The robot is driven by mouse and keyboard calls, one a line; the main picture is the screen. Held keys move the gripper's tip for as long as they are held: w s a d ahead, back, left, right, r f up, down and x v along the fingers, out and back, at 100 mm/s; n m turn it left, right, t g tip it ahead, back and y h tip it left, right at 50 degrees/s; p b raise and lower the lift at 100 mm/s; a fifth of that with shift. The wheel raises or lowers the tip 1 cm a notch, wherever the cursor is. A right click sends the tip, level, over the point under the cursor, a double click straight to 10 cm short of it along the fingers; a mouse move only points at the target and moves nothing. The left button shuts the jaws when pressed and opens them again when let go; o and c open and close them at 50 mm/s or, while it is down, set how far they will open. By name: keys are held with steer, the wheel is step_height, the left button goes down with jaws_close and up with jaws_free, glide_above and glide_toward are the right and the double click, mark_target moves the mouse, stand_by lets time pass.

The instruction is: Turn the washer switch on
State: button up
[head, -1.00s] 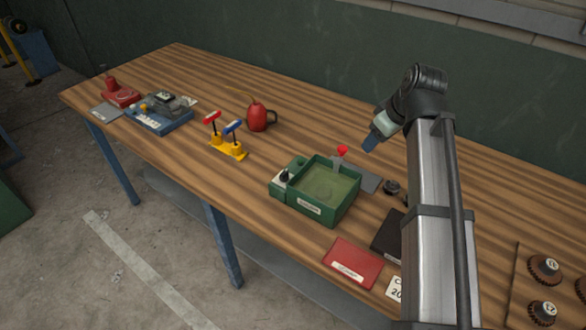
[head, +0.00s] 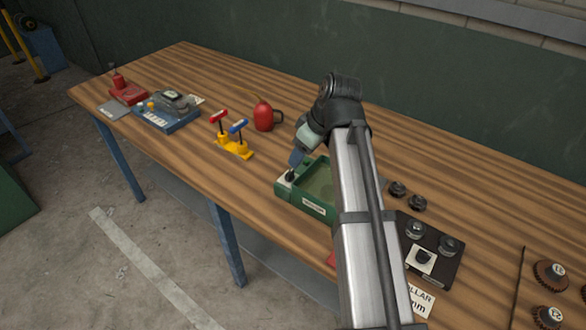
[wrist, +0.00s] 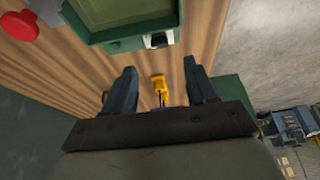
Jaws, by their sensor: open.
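The washer (head: 297,201) is a green box with a shallow basin, a front label and a small side block at its left. The switch (head: 290,176) is a small black knob on a pale plate on that block. My gripper (head: 295,158) is close above the switch, just behind it in the head view; contact cannot be told. In the wrist view, my gripper (wrist: 160,67) is open and empty, with the switch (wrist: 159,40) beyond the gap between the fingers. The washer (wrist: 125,44) fills the top there. My arm hides the washer's right side in the head view.
A yellow stand (head: 233,148) with red and blue handles and a red can (head: 263,116) stand left of the washer. A black tray (head: 436,262) with round parts lies right. A red knob (wrist: 18,25) shows in the wrist view. Bare wood lies behind.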

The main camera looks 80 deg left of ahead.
mark_target(291, 172)
steer(key=x, duration=0.8)
steer(key=shift+f, duration=0.25)
steer(key=c, duration=1.1)
